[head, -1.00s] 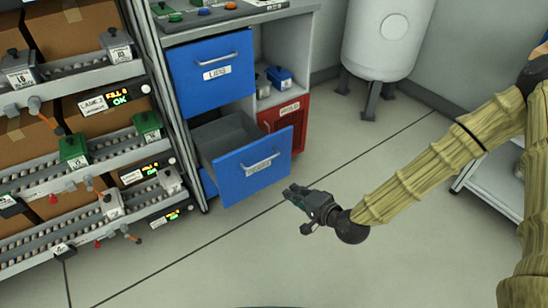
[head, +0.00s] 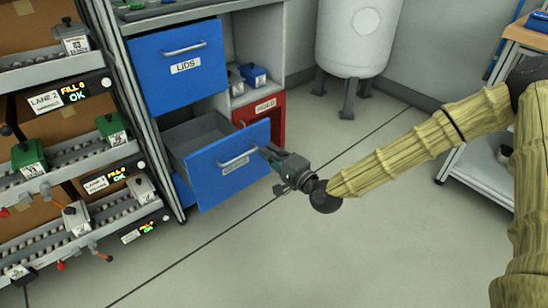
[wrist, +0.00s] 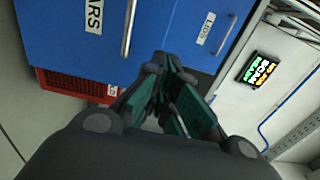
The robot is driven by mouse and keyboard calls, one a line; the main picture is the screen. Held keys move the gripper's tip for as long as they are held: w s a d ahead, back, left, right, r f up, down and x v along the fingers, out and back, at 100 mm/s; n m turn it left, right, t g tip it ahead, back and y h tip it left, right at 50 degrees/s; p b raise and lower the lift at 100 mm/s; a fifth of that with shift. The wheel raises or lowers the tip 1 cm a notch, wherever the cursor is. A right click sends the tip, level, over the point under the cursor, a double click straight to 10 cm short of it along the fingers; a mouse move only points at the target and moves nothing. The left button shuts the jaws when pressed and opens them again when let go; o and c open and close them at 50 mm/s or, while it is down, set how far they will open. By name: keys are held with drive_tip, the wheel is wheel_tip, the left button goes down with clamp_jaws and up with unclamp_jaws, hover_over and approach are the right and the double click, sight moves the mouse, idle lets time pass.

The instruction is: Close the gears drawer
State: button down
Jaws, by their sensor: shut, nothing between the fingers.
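The gears drawer (head: 215,178) is the lower blue drawer of the grey cabinet. It stands pulled out, with its open top showing an inside that looks empty. Its front, with a bar handle and a label ending in "ARS", fills the upper left of the wrist view (wrist: 60,50). My gripper (head: 268,153) is shut and empty at the right end of the drawer front, near the handle. In the wrist view the finger tips (wrist: 162,75) point towards the blue fronts. I cannot tell whether they touch the drawer.
The lids drawer (head: 180,65) above is shut. A red crate (head: 262,118) sits in the cabinet's lower right bay. Roller lanes with boxes (head: 60,160) stand close on the left. A white tank (head: 355,40) stands behind. The floor (head: 300,250) in front is clear.

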sight(245, 132)
drive_tip(key=b+x, duration=0.2)
drive_tip(key=x, duration=0.6)
drive_tip(key=shift+a+f, duration=0.1)
drive_tip(key=shift+b+x, duration=0.45)
drive_tip(key=shift+x, duration=0.45)
